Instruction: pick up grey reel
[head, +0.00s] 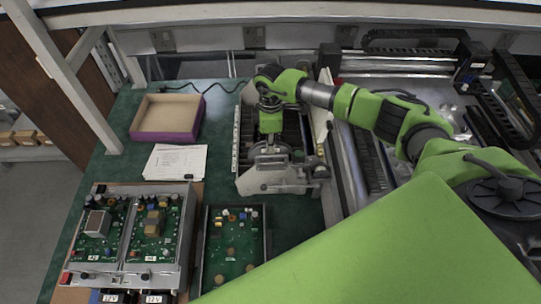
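My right arm reaches in from the right, and its gripper (270,149) points down over a grey metal machine part at the middle of the table. A grey rounded piece (268,167) shows right at the gripper's fingertips; it may be the grey reel, but it blends with the grey metal around it. The fingers are too small and overlapped to show whether they are open or shut on it. My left gripper is not in view.
An open box with purple sides (167,136) stands at the back left, with white papers (176,162) in front. Circuit board units (128,232) and another board (232,245) fill the front left. Rails and machinery (410,68) lie right. A white frame post (75,75) rises left.

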